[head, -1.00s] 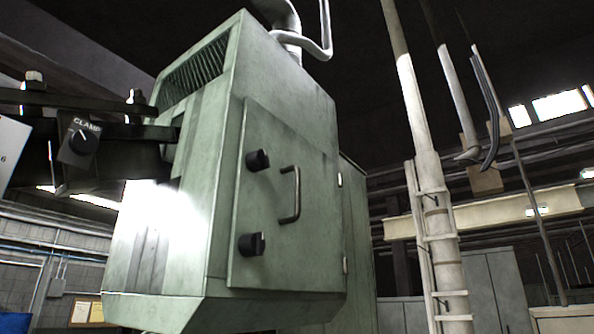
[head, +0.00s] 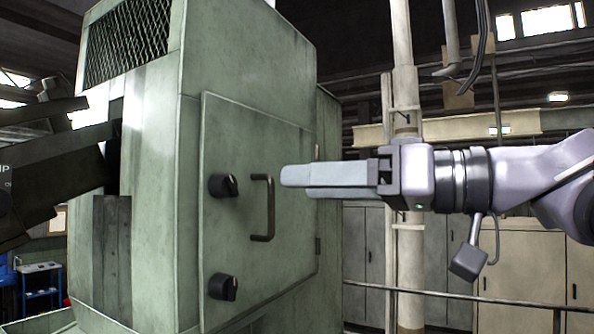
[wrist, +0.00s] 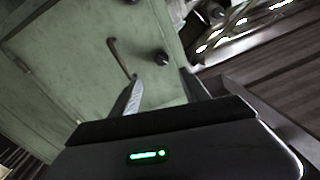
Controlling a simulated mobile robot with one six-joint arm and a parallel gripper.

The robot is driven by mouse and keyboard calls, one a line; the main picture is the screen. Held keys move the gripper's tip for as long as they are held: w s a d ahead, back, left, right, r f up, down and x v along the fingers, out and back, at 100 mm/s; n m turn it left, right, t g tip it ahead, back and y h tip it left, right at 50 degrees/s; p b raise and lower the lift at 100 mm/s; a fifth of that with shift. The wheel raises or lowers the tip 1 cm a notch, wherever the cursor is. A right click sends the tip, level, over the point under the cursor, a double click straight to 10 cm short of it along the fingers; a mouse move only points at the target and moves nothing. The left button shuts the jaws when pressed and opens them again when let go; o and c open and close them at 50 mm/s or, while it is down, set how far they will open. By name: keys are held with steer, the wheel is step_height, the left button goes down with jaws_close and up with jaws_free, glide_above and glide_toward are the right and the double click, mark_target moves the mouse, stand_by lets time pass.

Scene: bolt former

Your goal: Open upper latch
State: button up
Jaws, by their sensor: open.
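The upper latch (head: 223,185) is a black round knob on the green cabinet door (head: 240,135), left of the handle's upper end. It also shows in the wrist view (wrist: 161,58), just beyond the fingertips and between them. The lower latch (head: 222,287) is a similar black knob below it. My gripper (head: 283,180) comes in from the right, pointing left at about the upper latch's height. Its fingers are open and empty, apart from the latch. The wrist view shows the gap between the fingers (wrist: 162,76).
A dark bar handle (head: 262,208) stands out from the door between my gripper and the latch in the head view. It also shows beside the left finger in the wrist view (wrist: 120,57). A dark machine arm (head: 60,160) is at the left.

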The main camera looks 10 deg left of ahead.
mark_target(235, 185)
steer(key=p+x, duration=0.1)
steer(key=x, duration=0.4)
steer(key=p+x, duration=0.1)
steer(key=x, duration=0.4)
steer(key=shift+s+r+p, duration=0.1)
steer(key=shift+s+p, duration=0.1)
steer(key=shift+p, duration=0.1)
steer(key=shift+w+a, duration=0.2)
steer(key=shift+a, duration=0.05)
steer(key=shift+x, duration=0.85)
steer(key=shift+s+d, duration=0.2)
steer(key=shift+c, duration=0.4)
steer(key=shift+d, duration=0.1)
steer(key=c, duration=0.4)
jaws_close()
